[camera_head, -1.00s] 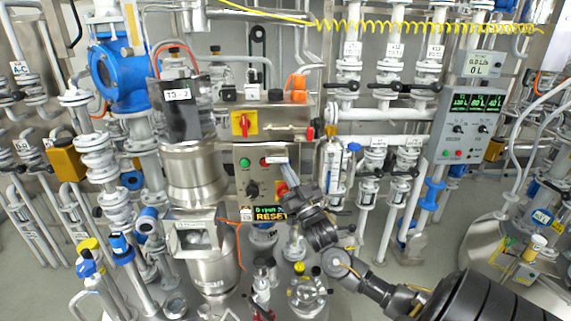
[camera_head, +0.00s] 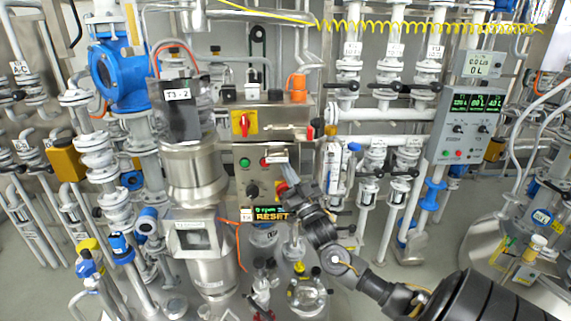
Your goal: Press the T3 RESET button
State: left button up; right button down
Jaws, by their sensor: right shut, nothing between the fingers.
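The grey control box (camera_head: 232,185) hangs on the frame in the middle of the head view. It carries a green button (camera_head: 244,162), a red button (camera_head: 264,162), a black knob (camera_head: 252,190) and a lit display (camera_head: 270,213) reading RESET in its lower line. My right gripper (camera_head: 278,160) is shut and empty. Its tips are close beside the red button, at its right; I cannot tell if they touch it. The gripper partly hides a yellow-and-red part (camera_head: 281,187) on the box's right side. Small button labels are unreadable. My left gripper is not in view.
A red and yellow rotary switch (camera_head: 244,123) sits above the box. A steel vessel (camera_head: 195,175) labelled T3 - 2 stands close at its left. Pipes and valves (camera_head: 374,160) crowd the right. A panel (camera_head: 465,125) with several displays stands further right.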

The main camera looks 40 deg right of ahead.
jog(key=shift+w+d, duration=0.25)
jog(key=shift+w, duration=0.05)
dwell(0.5)
jog(key=shift+s+a, duration=0.1)
dwell(0.4)
jog(key=shift+s+a+p, duration=0.3)
jog(key=shift+s+a, duration=0.1)
jog(key=shift+s, duration=0.1)
jog(key=shift+s+a+p, duration=1.1)
jog(key=shift+s+a, duration=0.55)
jog(key=shift+s, duration=0.25)
